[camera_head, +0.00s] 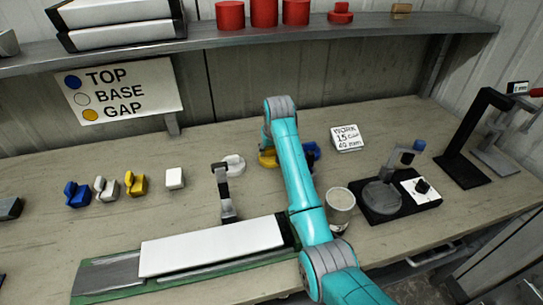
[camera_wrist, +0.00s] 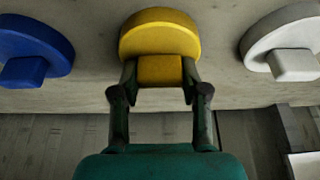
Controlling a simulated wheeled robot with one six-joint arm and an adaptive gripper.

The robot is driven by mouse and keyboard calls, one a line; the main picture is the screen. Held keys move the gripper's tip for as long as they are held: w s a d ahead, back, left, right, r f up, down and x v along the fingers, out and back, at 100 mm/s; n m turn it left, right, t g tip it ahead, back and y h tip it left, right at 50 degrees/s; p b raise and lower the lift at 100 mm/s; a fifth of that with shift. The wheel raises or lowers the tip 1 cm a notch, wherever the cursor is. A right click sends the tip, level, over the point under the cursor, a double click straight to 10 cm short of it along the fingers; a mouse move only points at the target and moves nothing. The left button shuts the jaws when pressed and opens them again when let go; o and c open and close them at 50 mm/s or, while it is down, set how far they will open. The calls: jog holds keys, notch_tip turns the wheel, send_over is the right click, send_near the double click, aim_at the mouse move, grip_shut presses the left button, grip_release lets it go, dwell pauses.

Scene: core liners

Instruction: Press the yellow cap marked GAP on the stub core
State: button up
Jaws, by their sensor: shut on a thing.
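The yellow cap (camera_wrist: 160,32) is a round disc with a square tab, seen upper middle in the wrist view. My gripper (camera_wrist: 159,76) has a finger on each side of that tab and is shut on it. In the head view the yellow cap (camera_head: 266,158) shows partly behind my teal arm, at bench level. Whether it touches the bench is unclear. My fingers are hidden there. No lettering shows on the cap. A long white piece (camera_head: 212,246) lies on a green-edged tray (camera_head: 109,274) at the front. I cannot tell which thing is the stub core.
A white cap (camera_head: 232,163) and a blue cap (camera_head: 313,150) flank the yellow one. A pale cylinder (camera_head: 340,198) stands right of my arm, beside a black-based device (camera_head: 388,213). A dark upright stand (camera_head: 226,195) is behind the tray. A sign (camera_head: 118,91) reads TOP, BASE, GAP, with yellow beside GAP.

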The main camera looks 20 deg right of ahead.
aim_at(270, 148)
jog(key=shift+r, duration=3)
